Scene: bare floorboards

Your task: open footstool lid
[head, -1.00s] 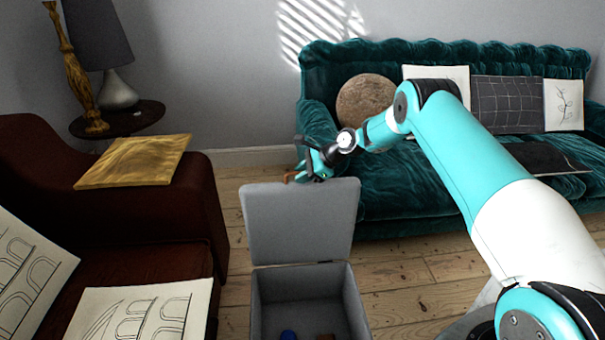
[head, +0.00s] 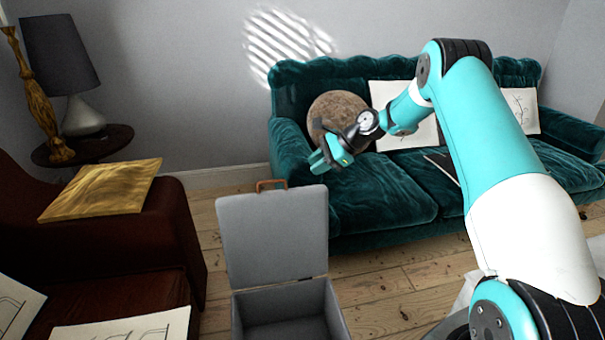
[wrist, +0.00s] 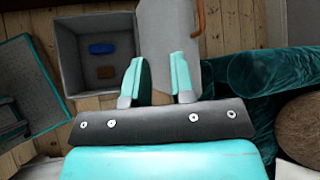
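The grey footstool (head: 283,290) stands on the floorboards in front of the sofa. Its lid (head: 273,238) is open, standing upright at the back of the box, with a brown handle (head: 271,185) on its top edge. In the wrist view the open box (wrist: 66,57) shows a blue item (wrist: 102,48) and a brown item (wrist: 106,72) inside. The lid also shows there (wrist: 168,25), with the handle (wrist: 199,17) at its right. My gripper (head: 320,161) is above and right of the lid, apart from it. Its fingers (wrist: 158,77) are spread with nothing between them.
A teal sofa (head: 375,205) stands behind, with a round brown cushion (head: 325,115). A side table (head: 115,140) holds a lamp. Bare floor (head: 375,290) lies right of the footstool.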

